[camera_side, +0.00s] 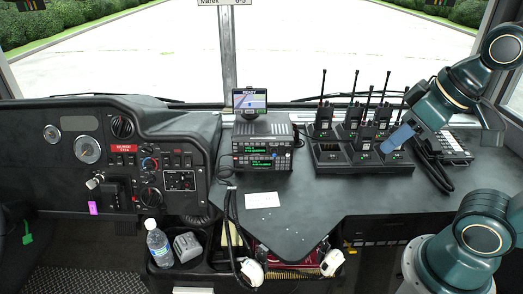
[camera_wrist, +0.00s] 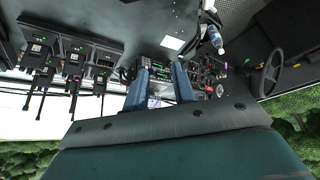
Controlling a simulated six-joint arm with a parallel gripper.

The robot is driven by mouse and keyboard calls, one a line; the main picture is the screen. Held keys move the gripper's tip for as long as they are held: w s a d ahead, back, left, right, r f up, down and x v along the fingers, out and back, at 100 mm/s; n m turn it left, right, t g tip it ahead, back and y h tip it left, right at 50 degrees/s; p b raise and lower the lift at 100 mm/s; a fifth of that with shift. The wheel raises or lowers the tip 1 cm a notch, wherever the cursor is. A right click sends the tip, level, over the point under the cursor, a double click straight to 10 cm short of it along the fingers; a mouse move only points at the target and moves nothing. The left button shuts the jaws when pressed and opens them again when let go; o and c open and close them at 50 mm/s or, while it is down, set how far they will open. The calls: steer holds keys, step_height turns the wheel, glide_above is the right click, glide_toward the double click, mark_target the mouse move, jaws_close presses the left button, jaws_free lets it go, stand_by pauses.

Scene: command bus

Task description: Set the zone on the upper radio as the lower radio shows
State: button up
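Two stacked radios stand at the dash's centre in the side view, both with small green displays. The upper radio (camera_side: 256,149) sits directly on the lower radio (camera_side: 262,165). The text on both displays is too small to read. In the wrist view, which is upside down, part of the radio stack (camera_wrist: 158,71) shows between my fingers, with the rest hidden. My gripper (camera_side: 386,147) is well to the right of the radios, in front of the handheld radios. Its blue fingers (camera_wrist: 161,66) are apart with nothing between them.
A charger (camera_side: 365,166) with several upright handheld radios and tall antennas stands between my gripper and the stack. A small screen (camera_side: 250,99) is above the radios. A white card (camera_side: 262,200) lies in front. Coiled cords hang beside the stack. The dark desktop in front is mostly clear.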

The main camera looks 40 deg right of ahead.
stand_by(0.5)
jaws_close()
stand_by(1.6)
